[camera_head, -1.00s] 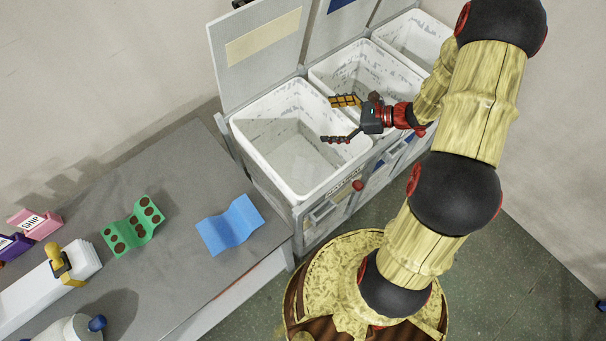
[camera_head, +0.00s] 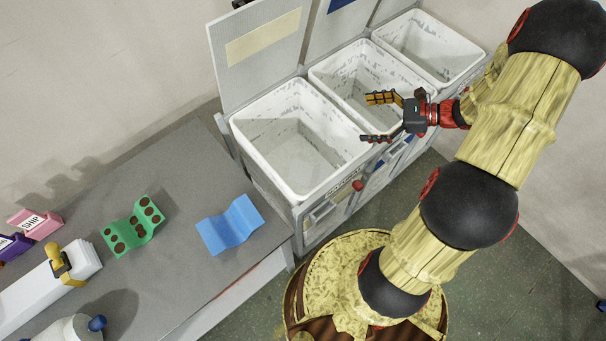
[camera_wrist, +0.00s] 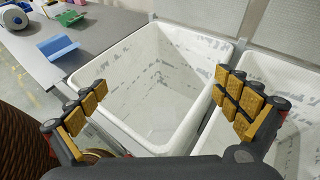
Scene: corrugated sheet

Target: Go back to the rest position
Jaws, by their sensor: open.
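My gripper (camera_head: 378,118) is open and empty in the head view. It is above the front part of the middle white bin (camera_head: 352,62), with its fingers pointing left toward the left white bin (camera_head: 240,125). In the wrist view my gripper (camera_wrist: 158,105) shows its two yellow-padded fingers spread wide, with nothing between them. The left bin (camera_wrist: 150,75) lies beyond and between the fingers there, and its visible inside looks empty.
A grey table (camera_head: 180,270) at left holds a blue corrugated sheet (camera_head: 230,225), a green sheet with brown dots (camera_head: 133,226), a pink SHIP holder (camera_head: 35,224) and a white box (camera_head: 50,285). A third bin (camera_head: 430,45) stands at the back right. Raised lids stand behind the bins.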

